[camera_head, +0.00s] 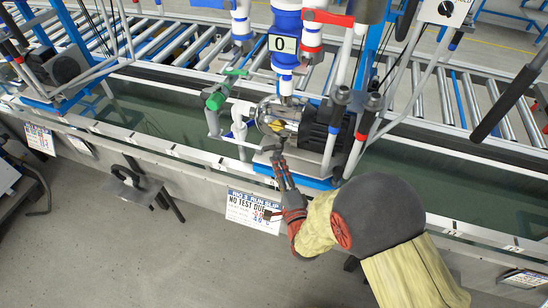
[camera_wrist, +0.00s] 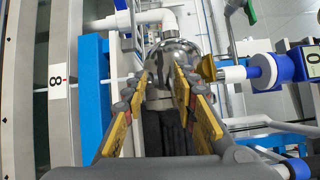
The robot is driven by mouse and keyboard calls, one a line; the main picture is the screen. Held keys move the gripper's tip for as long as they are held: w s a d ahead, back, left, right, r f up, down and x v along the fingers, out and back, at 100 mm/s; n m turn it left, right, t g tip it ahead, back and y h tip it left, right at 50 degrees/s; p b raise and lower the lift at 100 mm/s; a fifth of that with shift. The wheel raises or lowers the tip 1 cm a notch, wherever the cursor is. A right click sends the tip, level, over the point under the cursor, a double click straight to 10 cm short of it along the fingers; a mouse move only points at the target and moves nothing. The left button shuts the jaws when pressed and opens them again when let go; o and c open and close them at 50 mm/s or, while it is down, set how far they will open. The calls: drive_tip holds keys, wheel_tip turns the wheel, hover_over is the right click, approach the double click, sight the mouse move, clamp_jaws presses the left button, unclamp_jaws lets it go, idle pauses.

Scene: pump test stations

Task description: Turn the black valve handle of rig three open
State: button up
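My gripper (camera_head: 278,160) reaches in from the lower right to the front of the pump rig above the slip marked rig 3 (camera_head: 253,210). In the wrist view its two yellow-padded fingers (camera_wrist: 162,75) stand apart, with nothing seen held between them. Beyond the fingertips is the shiny round pump housing (camera_wrist: 174,52), with a black motor (camera_wrist: 165,130) below it. In the head view the black motor (camera_head: 316,128) is right of the gripper. Two black-topped levers (camera_head: 341,95) (camera_head: 373,102) rise right of the pump; I cannot tell which is the valve handle.
A green handle (camera_head: 216,98) is on the rig's left pipe. A blue upright pipe with a display reading 0 (camera_head: 284,43) stands above the pump. Roller conveyors (camera_head: 180,45) lie behind. A long black bar (camera_head: 505,100) juts in at right. Floor (camera_head: 200,265) in front is clear.

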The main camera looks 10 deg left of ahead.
drive_tip(key=v, duration=0.6)
idle(1.2)
